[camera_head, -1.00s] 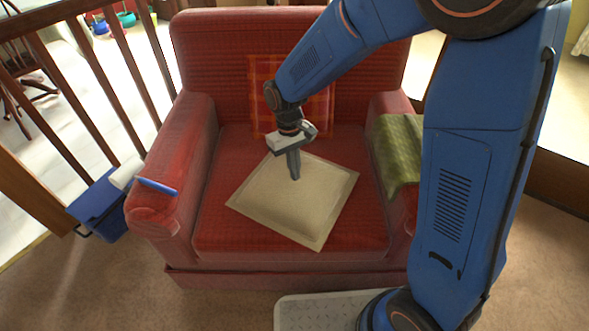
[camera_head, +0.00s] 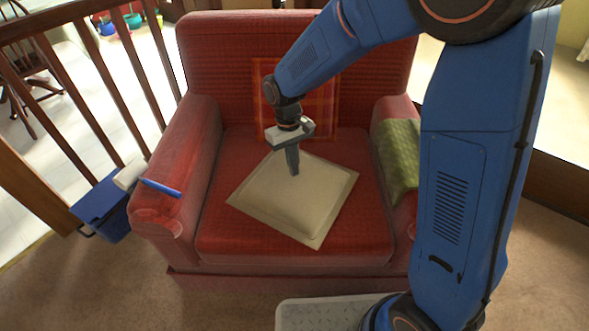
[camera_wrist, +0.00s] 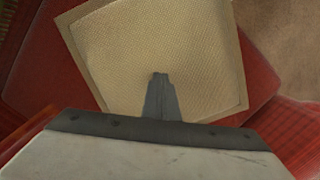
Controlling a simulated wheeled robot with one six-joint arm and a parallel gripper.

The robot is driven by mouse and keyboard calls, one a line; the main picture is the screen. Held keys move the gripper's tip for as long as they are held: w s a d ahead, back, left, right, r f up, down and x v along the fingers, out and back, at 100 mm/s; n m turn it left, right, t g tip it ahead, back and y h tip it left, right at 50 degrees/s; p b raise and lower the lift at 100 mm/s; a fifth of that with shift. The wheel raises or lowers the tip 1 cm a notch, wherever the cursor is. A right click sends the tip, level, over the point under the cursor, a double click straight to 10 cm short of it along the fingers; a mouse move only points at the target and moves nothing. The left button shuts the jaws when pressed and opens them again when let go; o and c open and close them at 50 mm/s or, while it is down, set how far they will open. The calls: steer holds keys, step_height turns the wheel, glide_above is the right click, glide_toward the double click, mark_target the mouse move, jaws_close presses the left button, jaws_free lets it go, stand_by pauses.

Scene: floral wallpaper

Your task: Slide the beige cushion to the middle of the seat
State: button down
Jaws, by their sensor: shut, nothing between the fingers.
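The beige cushion (camera_head: 292,205) lies flat and turned at an angle on the red seat (camera_head: 225,243) of the armchair. Red seat shows on its left, right and front sides. My gripper (camera_head: 294,172) is shut and empty, pointing down, with its tips at the back part of the cushion. In the wrist view, the shut fingers (camera_wrist: 160,80) overlap the cushion (camera_wrist: 150,45); whether they press on it or hover just above I cannot tell.
An orange-red plaid cushion (camera_head: 322,105) leans on the backrest behind my gripper. A green cloth (camera_head: 398,160) hangs over the right armrest. A blue pen-like stick (camera_head: 162,188) and a white roll (camera_head: 129,175) lie at the left armrest. A blue bin (camera_head: 100,205) stands left.

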steer(key=shift+w, duration=0.15)
steer(key=shift+w+a, duration=0.15)
steer(key=shift+a, duration=0.05)
glide_above(276, 157)
steer(key=s+d+r+m+t+y, duration=0.1)
steer(key=s+d+r+t, duration=0.1)
steer(key=s+d+r, duration=0.6)
steer(key=s+d+r+m+t, duration=0.15)
steer(key=s+d+r, duration=0.25)
steer(key=d+r, duration=0.65)
steer(key=s+d+m+t, duration=0.1)
steer(key=s+d, duration=0.6)
steer(key=s, duration=0.3)
steer(key=s+d+m+t, duration=0.2)
steer(key=s+d, duration=0.5)
steer(key=s, duration=0.4)
steer(key=shift+s, duration=0.3)
steer(key=shift+r, duration=0.1)
